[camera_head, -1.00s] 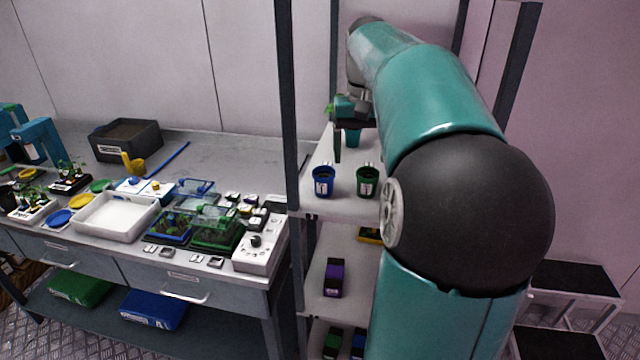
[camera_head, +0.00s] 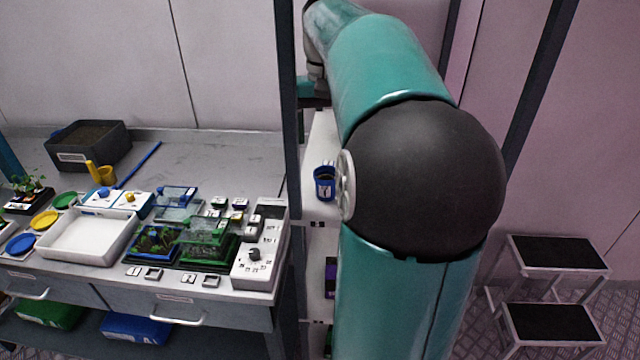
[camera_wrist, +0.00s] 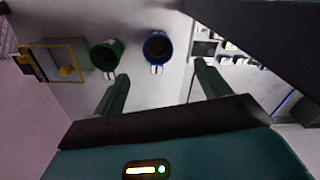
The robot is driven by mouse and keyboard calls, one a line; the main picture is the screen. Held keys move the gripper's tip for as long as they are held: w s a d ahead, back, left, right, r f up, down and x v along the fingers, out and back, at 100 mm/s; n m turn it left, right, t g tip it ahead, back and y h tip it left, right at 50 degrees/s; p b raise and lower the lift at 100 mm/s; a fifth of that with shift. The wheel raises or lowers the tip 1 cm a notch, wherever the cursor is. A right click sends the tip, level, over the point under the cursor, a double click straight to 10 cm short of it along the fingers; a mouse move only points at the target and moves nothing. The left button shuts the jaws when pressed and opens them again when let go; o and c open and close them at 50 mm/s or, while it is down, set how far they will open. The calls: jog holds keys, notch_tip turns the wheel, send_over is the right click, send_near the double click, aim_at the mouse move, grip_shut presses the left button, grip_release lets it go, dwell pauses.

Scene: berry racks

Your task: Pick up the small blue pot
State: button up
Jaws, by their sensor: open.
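The small blue pot (camera_head: 324,184) stands upright on the upper shelf of the rack, with a white label on its front and dark contents. In the wrist view the blue pot (camera_wrist: 158,47) shows beyond my gripper (camera_wrist: 162,68), roughly in line with the gap between the two green fingers. The fingers are wide apart with nothing between them, and the pot appears clear of both. In the head view the gripper is mostly hidden behind the rack post and my arm.
A green pot (camera_wrist: 107,54) stands close to the left of the blue pot in the wrist view. A yellow-edged box (camera_wrist: 60,62) lies further left. The dark rack post (camera_head: 289,120) stands beside the shelf. The bench holds a white tray (camera_head: 88,257). A step stool (camera_head: 560,255) stands at right.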

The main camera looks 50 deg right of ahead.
send_over(327, 177)
jog(key=s+a, duration=0.2)
notch_tip(327, 177, down, 9)
jog(key=shift+w+a+r, duration=0.15)
jog(key=shift+r, duration=0.05)
jog(key=f, duration=0.5)
jog(key=shift+d, duration=0.2)
jog(key=c, duration=1.1)
jog(key=shift+w+r, duration=0.1)
jog(key=shift+r, duration=0.05)
jog(key=shift+r, duration=0.5)
jog(key=shift+r, duration=0.1)
